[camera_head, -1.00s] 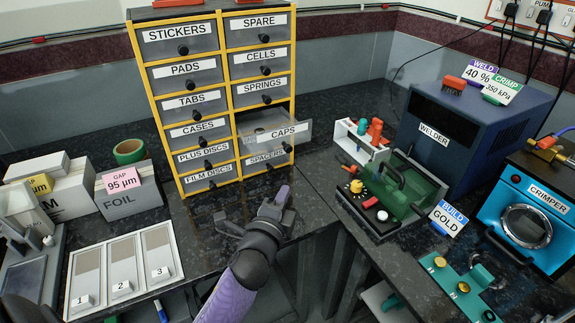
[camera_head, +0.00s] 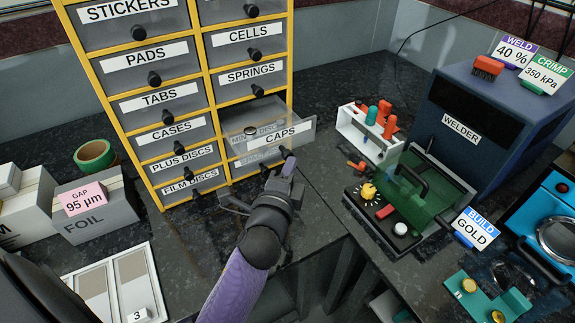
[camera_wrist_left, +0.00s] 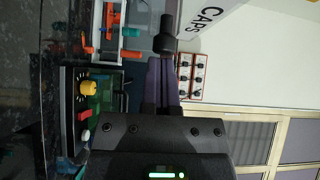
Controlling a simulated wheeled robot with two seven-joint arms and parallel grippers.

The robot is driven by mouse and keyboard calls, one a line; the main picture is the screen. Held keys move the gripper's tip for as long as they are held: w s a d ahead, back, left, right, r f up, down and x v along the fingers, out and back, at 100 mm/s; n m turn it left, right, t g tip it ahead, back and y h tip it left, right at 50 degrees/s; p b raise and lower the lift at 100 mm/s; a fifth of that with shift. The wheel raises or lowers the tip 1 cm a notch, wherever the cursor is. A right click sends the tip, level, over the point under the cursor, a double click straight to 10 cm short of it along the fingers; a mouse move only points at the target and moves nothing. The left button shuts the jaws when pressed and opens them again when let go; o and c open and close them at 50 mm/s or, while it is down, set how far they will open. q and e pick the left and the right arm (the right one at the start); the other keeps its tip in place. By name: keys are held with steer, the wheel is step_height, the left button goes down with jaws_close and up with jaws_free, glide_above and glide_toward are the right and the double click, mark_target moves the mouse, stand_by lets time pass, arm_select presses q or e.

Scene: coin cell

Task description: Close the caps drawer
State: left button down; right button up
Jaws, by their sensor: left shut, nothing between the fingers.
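The caps drawer (camera_head: 268,141) stands pulled out of the yellow-framed cabinet (camera_head: 189,80), in its right column below the springs drawer. Its dark knob (camera_head: 286,153) sticks out at the front. A small dark disc lies inside the drawer. My left gripper (camera_head: 288,170) is shut and empty, with its fingertips just in front of and below the knob. In the left wrist view the knob (camera_wrist_left: 164,40) is right at the tips of the shut fingers (camera_wrist_left: 162,75), beside the caps label (camera_wrist_left: 209,20); I cannot tell whether they touch. My right gripper is not in view.
The welder (camera_head: 485,120) stands at the right behind a green-covered fixture (camera_head: 405,185). A white rack (camera_head: 368,138) with orange and teal tools is right of the open drawer. Boxes (camera_head: 90,210) and tape (camera_head: 95,155) are at the left. Bare bench lies around the cabinet's right side.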

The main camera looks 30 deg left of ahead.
mark_target(260, 131)
arm_select(q)
steer(key=shift+s, duration=0.1)
steer(key=w+a, duration=0.2)
steer(key=a, duration=0.1)
steer(key=w+a, duration=0.2)
steer(key=a, duration=0.2)
steer(key=w+a, duration=0.2)
steer(key=a, duration=0.1)
steer(key=shift+w+a, duration=0.25)
steer(key=shift+w, duration=0.05)
steer(key=shift+a+r, duration=0.1)
steer(key=shift+r, duration=0.05)
